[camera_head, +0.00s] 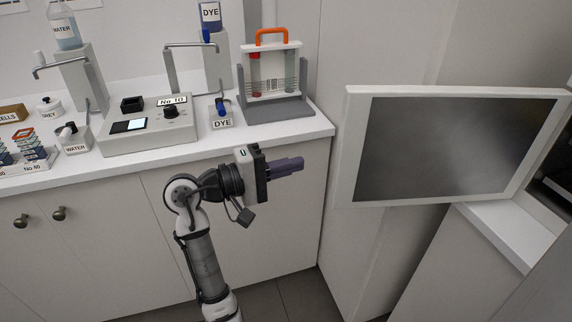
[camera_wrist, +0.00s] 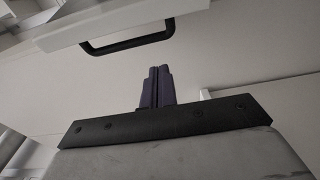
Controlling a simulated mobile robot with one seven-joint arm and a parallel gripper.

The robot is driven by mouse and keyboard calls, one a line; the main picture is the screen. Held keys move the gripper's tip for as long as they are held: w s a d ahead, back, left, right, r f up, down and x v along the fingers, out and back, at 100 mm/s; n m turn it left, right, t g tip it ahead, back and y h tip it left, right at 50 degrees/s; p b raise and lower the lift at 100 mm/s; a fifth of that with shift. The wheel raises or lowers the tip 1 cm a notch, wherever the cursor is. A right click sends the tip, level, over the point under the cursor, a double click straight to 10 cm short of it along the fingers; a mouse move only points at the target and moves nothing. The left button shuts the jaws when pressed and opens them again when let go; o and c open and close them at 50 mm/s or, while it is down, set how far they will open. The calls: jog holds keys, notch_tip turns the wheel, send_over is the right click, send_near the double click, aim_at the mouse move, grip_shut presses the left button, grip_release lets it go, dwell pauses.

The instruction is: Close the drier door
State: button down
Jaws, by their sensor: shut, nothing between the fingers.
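The drier door (camera_head: 350,150) has a white frame around a dark glass pane and stands open at the right of the head view. The dark drier opening (camera_head: 556,182) shows partly at the far right edge. My gripper (camera_head: 302,163) is shut and empty, to the left of the door and apart from it, in front of the counter. In the wrist view my gripper's fingertips (camera_wrist: 159,69) are together. Ahead of them a black bar handle (camera_wrist: 128,46) sits on a white panel (camera_wrist: 70,32), which looks like the door. The handle is hidden in the head view.
A white counter (camera_head: 290,136) behind my arm holds a grey control box (camera_head: 150,135), a dye tap (camera_head: 222,115) and a rack with an orange handle (camera_head: 272,75). A white ledge (camera_head: 510,235) lies below the door. The floor (camera_head: 310,295) between counter and door looks clear.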

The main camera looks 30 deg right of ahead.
jog(key=s+d+p, duration=0.2)
jog(key=s+d, duration=0.2)
jog(key=d, duration=0.1)
jog(key=shift+s, duration=0.25)
jog(key=shift+s+a, duration=0.1)
jog(key=shift+a, duration=0.05)
dwell(0.3)
